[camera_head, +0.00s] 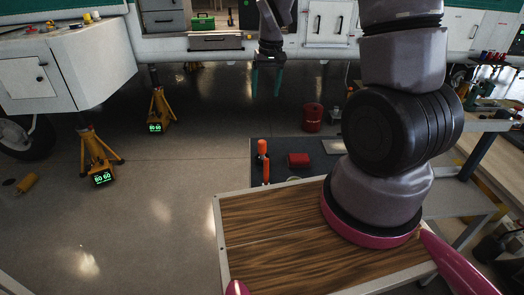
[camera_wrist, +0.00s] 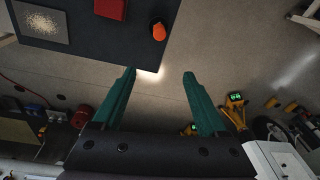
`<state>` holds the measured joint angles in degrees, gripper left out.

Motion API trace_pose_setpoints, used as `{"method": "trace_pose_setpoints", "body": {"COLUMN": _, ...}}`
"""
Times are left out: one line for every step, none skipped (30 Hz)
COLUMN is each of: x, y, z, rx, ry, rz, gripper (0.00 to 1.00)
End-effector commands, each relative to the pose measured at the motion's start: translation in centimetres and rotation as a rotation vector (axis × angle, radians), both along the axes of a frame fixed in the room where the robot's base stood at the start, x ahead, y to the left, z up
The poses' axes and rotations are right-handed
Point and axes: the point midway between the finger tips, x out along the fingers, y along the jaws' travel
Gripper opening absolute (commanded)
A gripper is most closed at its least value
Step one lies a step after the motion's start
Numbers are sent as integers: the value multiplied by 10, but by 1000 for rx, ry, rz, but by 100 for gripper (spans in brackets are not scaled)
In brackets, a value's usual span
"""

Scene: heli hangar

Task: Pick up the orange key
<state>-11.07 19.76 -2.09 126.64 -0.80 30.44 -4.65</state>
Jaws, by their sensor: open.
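An orange object with a dark part (camera_head: 262,147) stands or lies at the left part of a dark mat or tabletop (camera_head: 284,147); I cannot make out a key shape. It also shows as an orange lump in the wrist view (camera_wrist: 158,31), near the dark surface's edge. My gripper (camera_head: 265,88) hangs with its teal fingers down, beyond the dark surface in the head view. In the wrist view my gripper (camera_wrist: 159,75) is open and empty, and the orange object lies past the fingertips, apart from them.
A red box (camera_head: 298,160) and a pale plate (camera_head: 333,147) lie right of the orange object. A red can (camera_head: 312,118) stands behind. Yellow jack stands (camera_head: 160,110) are on the left floor. The white aircraft side (camera_head: 215,45) runs across the back.

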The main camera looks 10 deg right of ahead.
Motion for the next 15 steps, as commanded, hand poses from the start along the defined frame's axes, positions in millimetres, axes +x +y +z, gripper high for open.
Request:
{"method": "trace_pose_setpoints", "body": {"x": 2, "y": 5, "z": -28, "rx": -15, "ry": 33, "rz": 25, "gripper": 76}}
{"method": "trace_pose_setpoints", "body": {"x": 4, "y": 6, "z": -41, "rx": -22, "ry": 47, "rz": 38, "gripper": 76}}
{"method": "trace_pose_setpoints", "body": {"x": 5, "y": 8, "z": -56, "rx": -31, "ry": 62, "rz": 54, "gripper": 76}}
{"method": "trace_pose_setpoints", "body": {"x": 5, "y": 9, "z": -67, "rx": -37, "ry": 72, "rz": 65, "gripper": 76}}
{"method": "trace_pose_setpoints", "body": {"x": 6, "y": 10, "z": -77, "rx": -42, "ry": 80, "rz": 75, "gripper": 76}}
{"method": "trace_pose_setpoints", "body": {"x": 6, "y": 11, "z": -89, "rx": -48, "ry": 92, "rz": 87, "gripper": 76}}
{"method": "trace_pose_setpoints", "body": {"x": 5, "y": 12, "z": -96, "rx": -51, "ry": 99, "rz": 94, "gripper": 76}}
{"method": "trace_pose_setpoints", "body": {"x": 5, "y": 13, "z": -102, "rx": -55, "ry": 104, "rz": 101, "gripper": 76}}
{"method": "trace_pose_setpoints", "body": {"x": 5, "y": 13, "z": -109, "rx": -58, "ry": 109, "rz": 108, "gripper": 76}}
{"method": "trace_pose_setpoints", "body": {"x": 5, "y": 14, "z": -113, "rx": -61, "ry": 113, "rz": 112, "gripper": 76}}
{"method": "trace_pose_setpoints", "body": {"x": 5, "y": 14, "z": -117, "rx": -62, "ry": 116, "rz": 115, "gripper": 76}}
{"method": "trace_pose_setpoints", "body": {"x": 5, "y": 14, "z": -123, "rx": -63, "ry": 120, "rz": 117, "gripper": 76}}
{"method": "trace_pose_setpoints", "body": {"x": 4, "y": 14, "z": -127, "rx": -65, "ry": 122, "rz": 119, "gripper": 76}}
{"method": "trace_pose_setpoints", "body": {"x": 4, "y": 14, "z": -132, "rx": -65, "ry": 123, "rz": 120, "gripper": 76}}
{"method": "trace_pose_setpoints", "body": {"x": 4, "y": 14, "z": -138, "rx": -65, "ry": 123, "rz": 121, "gripper": 76}}
